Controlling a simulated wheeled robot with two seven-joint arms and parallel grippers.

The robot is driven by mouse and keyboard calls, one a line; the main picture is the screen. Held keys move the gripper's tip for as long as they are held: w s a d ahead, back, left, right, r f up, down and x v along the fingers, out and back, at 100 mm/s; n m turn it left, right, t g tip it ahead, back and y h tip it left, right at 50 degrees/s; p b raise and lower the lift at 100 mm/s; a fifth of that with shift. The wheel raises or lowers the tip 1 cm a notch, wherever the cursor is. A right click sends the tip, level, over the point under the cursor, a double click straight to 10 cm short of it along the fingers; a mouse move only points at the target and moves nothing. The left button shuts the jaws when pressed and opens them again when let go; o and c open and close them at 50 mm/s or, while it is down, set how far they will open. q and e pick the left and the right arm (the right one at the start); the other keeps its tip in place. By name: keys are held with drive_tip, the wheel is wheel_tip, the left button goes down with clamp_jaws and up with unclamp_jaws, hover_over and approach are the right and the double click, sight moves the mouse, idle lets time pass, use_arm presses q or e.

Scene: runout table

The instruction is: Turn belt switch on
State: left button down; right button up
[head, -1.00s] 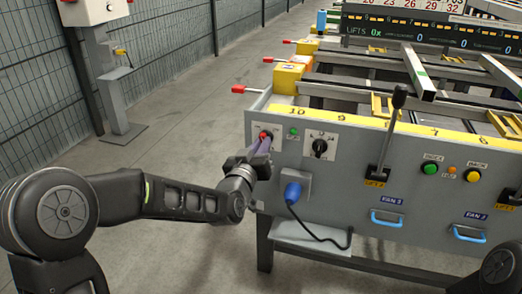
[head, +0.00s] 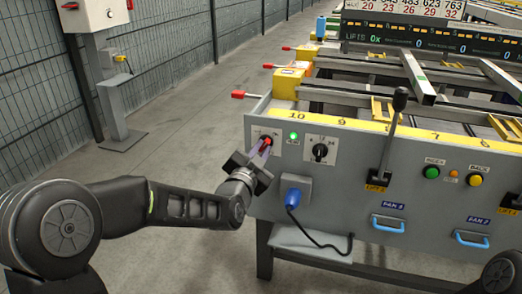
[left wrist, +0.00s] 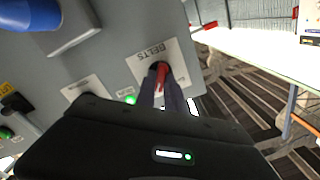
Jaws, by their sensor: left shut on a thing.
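The belt switch (head: 266,141) is a red knob on a white plate at the left end of the grey panel. In the left wrist view, the red knob (left wrist: 163,76) sits on the plate marked BELTS, partly hidden by the fingers. My left gripper (head: 261,148) is shut on this knob, with its fingers on either side of it; they also show in the left wrist view (left wrist: 163,90). The small lamp (head: 294,136) beside the switch glows bright green, and it glows in the left wrist view (left wrist: 130,99) too. My right gripper is not in view.
A black rotary selector (head: 320,152) is right of the lamp. Below it are a blue plug (head: 294,191) with a black cable and a grey shelf. A tall lever (head: 391,135) stands further right. A red-tipped handle (head: 239,94) juts out above.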

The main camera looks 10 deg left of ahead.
use_arm(q)
drive_tip(key=shift+m, duration=0.8)
drive_tip(key=shift+f, duration=0.1)
drive_tip(key=c, duration=1.4)
unclamp_jaws()
drive_tip(key=shift+c, duration=0.2)
drive_tip(key=shift+s, duration=0.15)
drive_tip(key=s+p, duration=0.1)
drive_tip(key=s, duration=0.6)
drive_tip(key=shift+s+a+p, duration=0.25)
drive_tip(key=shift+s+p, duration=0.05)
drive_tip(key=shift+p, duration=0.05)
